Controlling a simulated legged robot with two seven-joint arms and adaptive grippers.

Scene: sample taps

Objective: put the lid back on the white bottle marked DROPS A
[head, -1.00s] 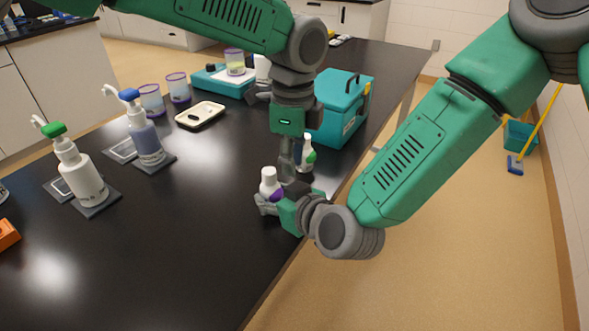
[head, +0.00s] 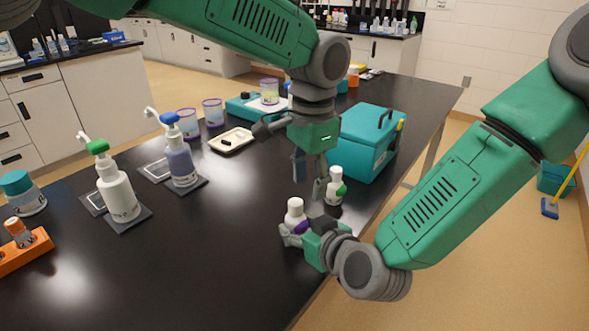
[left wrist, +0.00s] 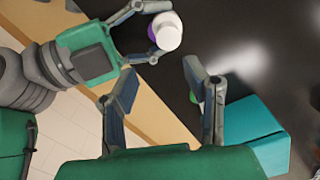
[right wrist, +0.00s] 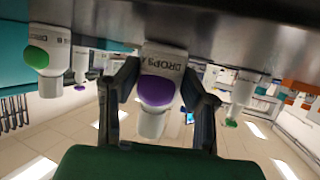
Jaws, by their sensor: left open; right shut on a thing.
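The white bottle marked DROPS A (right wrist: 165,62) is held in my right gripper (head: 292,230), just over or on the black table near its right edge. A purple patch (right wrist: 155,90) marks its side. It has a white, narrower top (right wrist: 152,122), seen from above in the left wrist view (left wrist: 168,32); I cannot tell whether this is a lid or a bare neck. My left gripper (head: 310,180) points down, open and empty, behind and above the bottle. A similar bottle with a green patch (head: 336,186) stands close behind.
A teal box (head: 365,145) stands behind the green-patched bottle. Two pump bottles, white (head: 117,192) and bluish (head: 180,160), stand to the left. An orange rack (head: 25,255) is at the lower left and a cream tray (head: 232,140) farther back. The table's front middle is clear.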

